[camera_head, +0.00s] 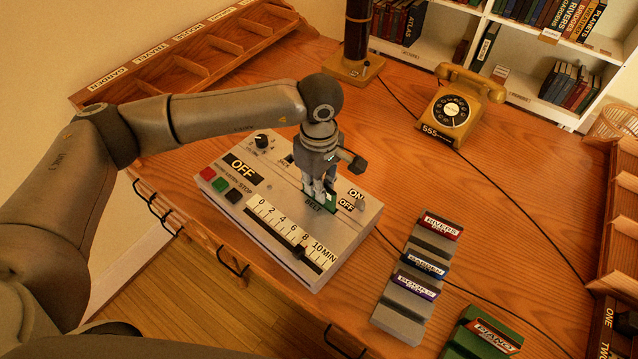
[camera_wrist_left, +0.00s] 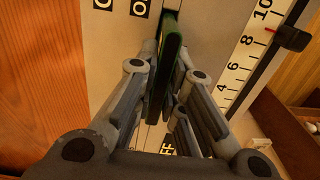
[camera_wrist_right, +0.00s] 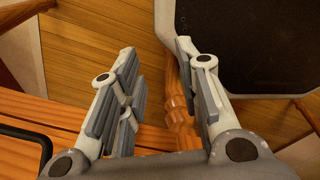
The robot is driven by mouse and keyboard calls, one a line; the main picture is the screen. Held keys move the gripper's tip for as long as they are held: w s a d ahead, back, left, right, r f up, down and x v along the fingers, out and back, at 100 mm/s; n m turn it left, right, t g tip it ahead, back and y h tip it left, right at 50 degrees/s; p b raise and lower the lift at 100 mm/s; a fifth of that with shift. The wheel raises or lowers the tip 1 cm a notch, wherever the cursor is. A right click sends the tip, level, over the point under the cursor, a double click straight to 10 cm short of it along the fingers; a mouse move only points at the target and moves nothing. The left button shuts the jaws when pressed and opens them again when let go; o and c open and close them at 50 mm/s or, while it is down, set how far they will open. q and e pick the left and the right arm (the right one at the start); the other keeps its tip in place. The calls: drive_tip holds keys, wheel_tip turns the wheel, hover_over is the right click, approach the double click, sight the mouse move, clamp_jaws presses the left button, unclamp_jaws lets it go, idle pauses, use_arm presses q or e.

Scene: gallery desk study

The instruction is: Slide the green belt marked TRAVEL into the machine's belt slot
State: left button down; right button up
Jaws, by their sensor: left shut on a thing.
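The machine (camera_head: 345,235) is a pale box on the desk with an OFF display, buttons and a minute scale. Its slot marked BELT (camera_head: 313,207) lies on the top panel, mostly covered by my gripper. My left gripper (camera_head: 319,192) points down over the slot, shut on the green belt (camera_wrist_left: 168,65). In the left wrist view the belt stands on edge between the fingers, against the panel. How deep it sits in the slot is hidden, and its marking cannot be read. My right gripper (camera_wrist_right: 158,100) is open and empty, away from the machine.
A grey rack (camera_head: 400,321) with several labelled belts stands right of the machine, beside a green holder (camera_head: 462,343) with a PIANO label. A telephone (camera_head: 459,105) and a lamp base (camera_head: 352,68) stand behind. A slider knob (camera_head: 299,252) sits on the minute scale.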

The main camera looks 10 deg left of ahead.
use_arm(q)
drive_tip(key=shift+f+b, duration=1.15)
drive_tip(key=shift+f, duration=0.1)
drive_tip(key=c, duration=1.5)
unclamp_jaws()
drive_tip(key=shift+o, duration=0.2)
drive_tip(key=shift+r, duration=0.1)
wheel_tip(320, 180, up, 12)
